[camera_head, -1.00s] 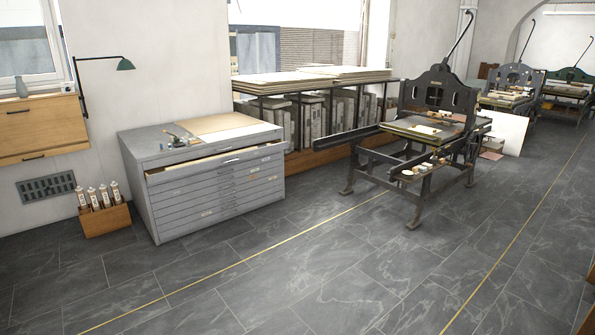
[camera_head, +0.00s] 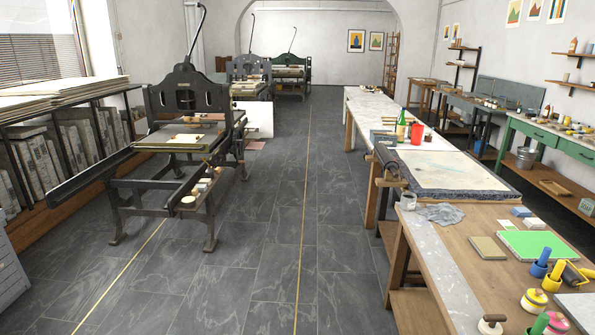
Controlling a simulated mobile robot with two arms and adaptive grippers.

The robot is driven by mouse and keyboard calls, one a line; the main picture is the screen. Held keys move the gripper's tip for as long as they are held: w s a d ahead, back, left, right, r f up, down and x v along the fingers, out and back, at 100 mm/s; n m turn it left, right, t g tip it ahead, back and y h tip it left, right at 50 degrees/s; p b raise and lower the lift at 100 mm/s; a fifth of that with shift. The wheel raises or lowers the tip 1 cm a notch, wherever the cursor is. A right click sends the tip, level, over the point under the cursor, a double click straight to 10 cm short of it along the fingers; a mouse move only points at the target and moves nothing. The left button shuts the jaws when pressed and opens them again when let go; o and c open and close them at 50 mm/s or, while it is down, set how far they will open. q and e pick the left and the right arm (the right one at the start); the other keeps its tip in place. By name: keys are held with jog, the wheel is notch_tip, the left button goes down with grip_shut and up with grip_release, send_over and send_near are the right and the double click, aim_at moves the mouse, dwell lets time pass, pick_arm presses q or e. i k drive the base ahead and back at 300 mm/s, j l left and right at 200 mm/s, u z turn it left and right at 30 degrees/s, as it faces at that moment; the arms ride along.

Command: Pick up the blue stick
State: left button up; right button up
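Neither of my grippers is in view. Short upright blue pieces (camera_head: 541,262) stand on the wooden worktable (camera_head: 455,262) at the lower right, one of them by a yellow base. They are small, and I cannot tell whether one of them is the blue stick. No other clear blue stick shows.
A green sheet (camera_head: 526,245), a tan book (camera_head: 487,248), a grey cloth (camera_head: 440,213) and a mug (camera_head: 408,201) lie or stand on the same table. A litho press (camera_head: 186,130) stands at left. The tiled aisle (camera_head: 270,230) between is clear.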

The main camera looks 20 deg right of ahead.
aim_at(545, 252)
jog(key=i+l+z, duration=0.15)
jog(key=i+z, duration=0.25)
jog(key=i, duration=0.15)
jog(key=i+z, duration=0.35)
jog(key=i, duration=0.25)
jog(key=i+j+z, duration=0.25)
jog(key=i+z, duration=0.15)
jog(key=i, duration=0.15)
